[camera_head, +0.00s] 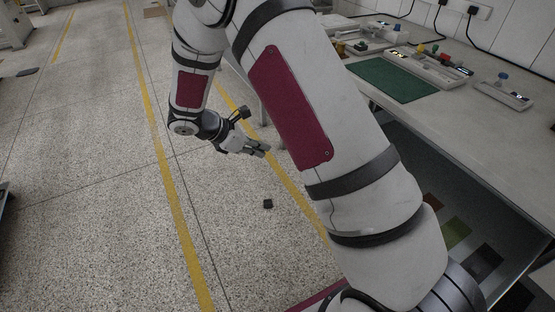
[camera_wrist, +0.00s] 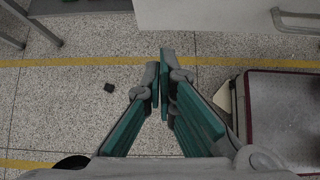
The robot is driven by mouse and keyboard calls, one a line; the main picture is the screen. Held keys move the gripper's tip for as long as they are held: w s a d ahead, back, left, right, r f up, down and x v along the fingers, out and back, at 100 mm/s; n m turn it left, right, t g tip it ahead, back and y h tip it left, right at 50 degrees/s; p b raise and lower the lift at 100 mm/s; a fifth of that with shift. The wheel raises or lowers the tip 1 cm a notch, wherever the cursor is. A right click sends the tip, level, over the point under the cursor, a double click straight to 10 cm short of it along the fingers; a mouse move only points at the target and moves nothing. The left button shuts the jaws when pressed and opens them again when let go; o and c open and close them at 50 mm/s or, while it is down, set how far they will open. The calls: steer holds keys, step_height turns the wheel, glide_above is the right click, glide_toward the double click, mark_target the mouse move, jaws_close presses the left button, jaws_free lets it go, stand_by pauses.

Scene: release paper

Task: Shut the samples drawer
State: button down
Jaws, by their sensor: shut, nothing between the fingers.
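The samples drawer (camera_head: 415,158) is open below the worktop at the right of the head view. Several coloured square samples, among them a green one (camera_head: 455,233), lie inside it. My arm hides its left part. A white panel (camera_wrist: 215,14) with a grey bar handle (camera_wrist: 297,22) shows at the top of the wrist view; I cannot tell whether it is the drawer's front. My gripper (camera_head: 263,150) is shut and empty over the floor, left of the worktop and apart from the drawer. Its fingertips meet in the wrist view (camera_wrist: 161,75).
The worktop (camera_head: 470,135) carries a green mat (camera_head: 395,79), a tray of small parts (camera_head: 428,67) and a smaller tray (camera_head: 503,93). The floor at left is mostly clear.

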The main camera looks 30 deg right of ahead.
steer(key=d+r+x, duration=0.2)
steer(key=x, duration=1)
steer(key=shift+d+f+b, duration=0.2)
steer(key=shift+f+b, duration=0.1)
steer(key=shift+b, duration=0.05)
steer(key=d+b, duration=0.1)
steer(key=d, duration=2)
steer(key=w+d+b, duration=0.1)
steer(key=d, duration=0.9)
steer(key=shift+d+b, duration=0.15)
steer(key=shift+b, duration=0.15)
steer(key=shift+d+r, duration=0.1)
steer(key=shift+d, duration=0.65)
